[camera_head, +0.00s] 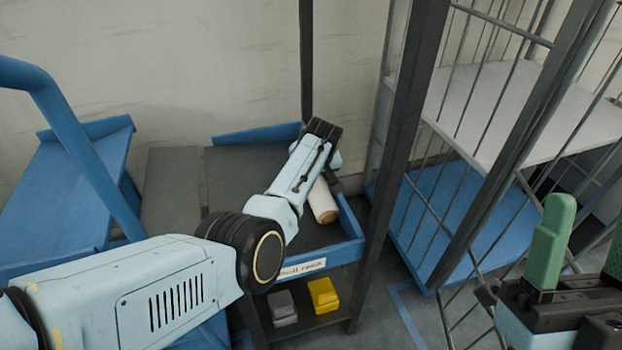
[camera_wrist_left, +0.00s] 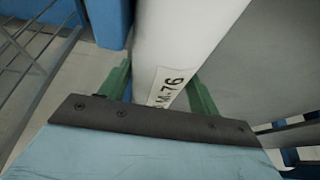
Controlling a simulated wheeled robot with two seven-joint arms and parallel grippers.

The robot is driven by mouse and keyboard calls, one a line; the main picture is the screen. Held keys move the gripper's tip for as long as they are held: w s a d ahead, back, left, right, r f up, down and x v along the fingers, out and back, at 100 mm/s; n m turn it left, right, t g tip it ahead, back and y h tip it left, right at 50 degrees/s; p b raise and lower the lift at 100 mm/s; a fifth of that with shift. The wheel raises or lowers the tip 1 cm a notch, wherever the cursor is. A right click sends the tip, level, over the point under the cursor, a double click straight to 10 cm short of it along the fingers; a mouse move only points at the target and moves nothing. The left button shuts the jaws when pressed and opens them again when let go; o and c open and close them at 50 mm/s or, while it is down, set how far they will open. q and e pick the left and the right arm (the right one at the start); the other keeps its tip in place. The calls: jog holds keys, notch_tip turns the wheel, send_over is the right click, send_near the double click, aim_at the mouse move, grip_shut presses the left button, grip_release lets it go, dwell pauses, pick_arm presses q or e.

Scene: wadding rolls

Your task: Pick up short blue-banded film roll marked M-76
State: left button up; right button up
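A white film roll (camera_head: 322,202) lies on the grey top shelf of the blue-edged cart in the head view, partly covered by my left arm. Its near end shows a brownish core. In the left wrist view the roll (camera_wrist_left: 180,35) carries a label reading M-76 (camera_wrist_left: 166,87). My left gripper (camera_wrist_left: 160,88) has one green finger on each side of the roll, close to its sides. I cannot tell whether they press on it. No blue band shows. My right gripper (camera_head: 583,245) is at the right edge, its fingers apart and empty, partly cut off.
The cart shelf has a raised blue rim (camera_head: 349,218) and a dark post (camera_head: 395,140) at its right. A yellow box (camera_head: 323,294) and a grey box (camera_head: 282,307) sit on the lower shelf. A wire cage trolley (camera_head: 470,215) stands to the right.

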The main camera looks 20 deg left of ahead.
pick_arm(q)
jog(key=c, duration=0.9)
jog(key=shift+c, duration=0.5)
jog(key=shift+r, duration=0.15)
